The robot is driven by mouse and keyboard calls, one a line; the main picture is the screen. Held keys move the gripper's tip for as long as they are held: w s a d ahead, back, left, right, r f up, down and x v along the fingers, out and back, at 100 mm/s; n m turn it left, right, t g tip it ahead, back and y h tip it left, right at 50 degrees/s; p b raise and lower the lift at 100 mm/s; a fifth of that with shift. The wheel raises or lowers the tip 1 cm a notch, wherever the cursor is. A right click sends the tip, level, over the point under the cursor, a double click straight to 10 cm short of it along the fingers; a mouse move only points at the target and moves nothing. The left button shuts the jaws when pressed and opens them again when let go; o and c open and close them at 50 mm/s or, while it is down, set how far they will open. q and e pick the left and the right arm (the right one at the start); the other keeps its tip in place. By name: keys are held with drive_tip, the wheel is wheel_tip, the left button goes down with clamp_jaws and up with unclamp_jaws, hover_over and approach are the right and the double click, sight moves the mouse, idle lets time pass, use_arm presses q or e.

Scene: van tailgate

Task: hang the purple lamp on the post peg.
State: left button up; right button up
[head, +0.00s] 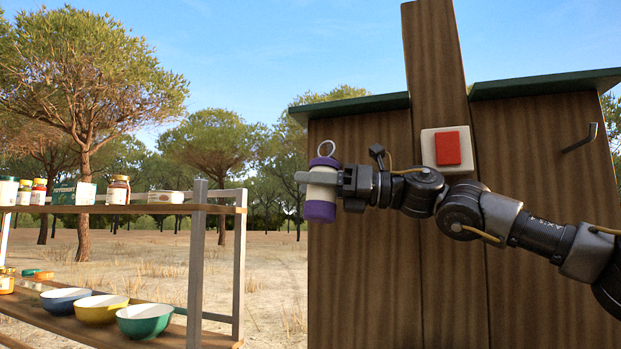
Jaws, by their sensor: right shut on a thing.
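The purple lamp (320,210) has a purple base, a pale middle, a purple top and a wire loop on top. My right gripper (325,178) is shut around its pale middle and holds it upright in the air, in front of the left edge of the wooden cabinet. A dark hooked peg (581,138) sticks out at the right of the wooden wall, well to the right of the lamp and a little higher in the picture. Nothing hangs on it. My left gripper is not in view.
A wooden post (433,45) with a red switch on a pale plate (448,149) stands behind my right arm. At left, a shelf (200,209) holds jars, boxes and, lower down, several bowls (144,320). Open ground lies between shelf and cabinet.

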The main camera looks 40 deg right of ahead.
drive_tip(key=shift+w+d+r+p, duration=0.15)
drive_tip(key=shift+d+p, duration=0.15)
drive_tip(key=shift+d, duration=0.2)
drive_tip(key=shift+w+d, duration=0.15)
drive_tip(key=shift+d, duration=0.15)
drive_tip(key=shift+w+d+f, duration=0.2)
drive_tip(key=shift+d+f, duration=0.05)
drive_tip(key=shift+f, duration=0.25)
drive_tip(key=shift+w+d+f, duration=0.2)
drive_tip(key=shift+f, duration=0.25)
drive_tip(key=shift+w+d, duration=0.1)
drive_tip(key=o, duration=1.2)
